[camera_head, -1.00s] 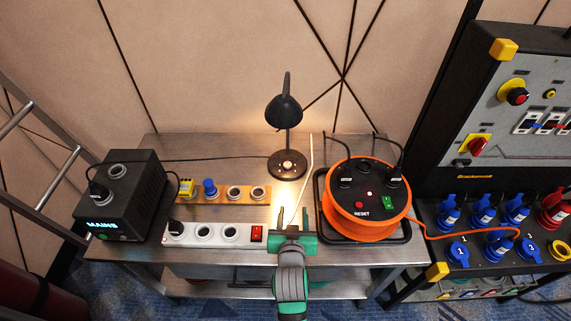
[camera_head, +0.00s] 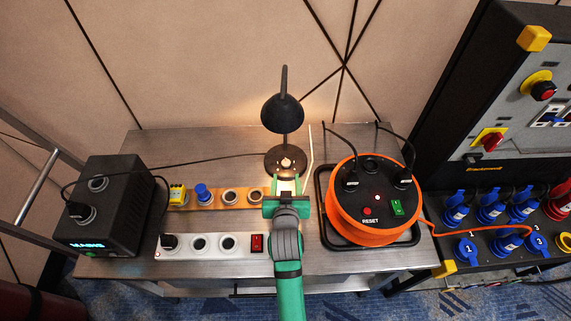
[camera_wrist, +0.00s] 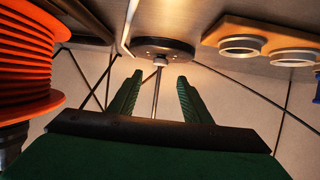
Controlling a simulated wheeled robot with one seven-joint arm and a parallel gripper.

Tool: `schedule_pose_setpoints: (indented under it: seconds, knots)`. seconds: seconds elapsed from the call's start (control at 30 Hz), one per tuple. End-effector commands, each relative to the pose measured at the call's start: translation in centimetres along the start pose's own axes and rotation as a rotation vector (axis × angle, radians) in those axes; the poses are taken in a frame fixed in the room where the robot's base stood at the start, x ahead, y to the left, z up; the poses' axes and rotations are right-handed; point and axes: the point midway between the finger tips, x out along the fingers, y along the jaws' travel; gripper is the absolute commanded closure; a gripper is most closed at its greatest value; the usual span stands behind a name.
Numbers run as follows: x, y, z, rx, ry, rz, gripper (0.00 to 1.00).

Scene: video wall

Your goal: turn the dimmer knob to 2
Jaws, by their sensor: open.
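A black desk lamp (camera_head: 283,112) stands on the steel table, its shade above a round black base (camera_head: 270,165). A small pale knob (camera_head: 286,162) sits on the base; it also shows in the wrist view (camera_wrist: 159,61), where the lamp base (camera_wrist: 178,46) looks upside down. My gripper (camera_head: 287,181) is open and empty, just in front of the base. In the wrist view my gripper (camera_wrist: 160,76) has its two green fingers on either side of the knob's line, apart from it. No dial numbers are readable.
An orange cable reel (camera_head: 345,229) stands close on the right. A wooden socket strip (camera_head: 216,196) and a white power strip (camera_head: 225,253) lie on the left, past them a black box (camera_head: 125,190). A pale rod (camera_head: 306,163) lies right of the lamp.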

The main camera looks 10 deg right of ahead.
Motion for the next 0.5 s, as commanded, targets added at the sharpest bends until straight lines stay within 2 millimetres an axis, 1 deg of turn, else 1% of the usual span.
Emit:
schedule_pose_setpoints:
  seconds: [0.03,0.1,0.3,0.5]
  knots:
    - [1.0,0.0,-0.1,0.001,0.000,0.000,0.56]
    - [2.2,0.0,-0.1,0.000,-0.001,0.001,0.56]
    - [5.7,-0.1,0.0,0.000,-0.001,-0.001,0.56]
    - [7.9,-0.1,0.0,0.000,-0.002,-0.001,0.56]
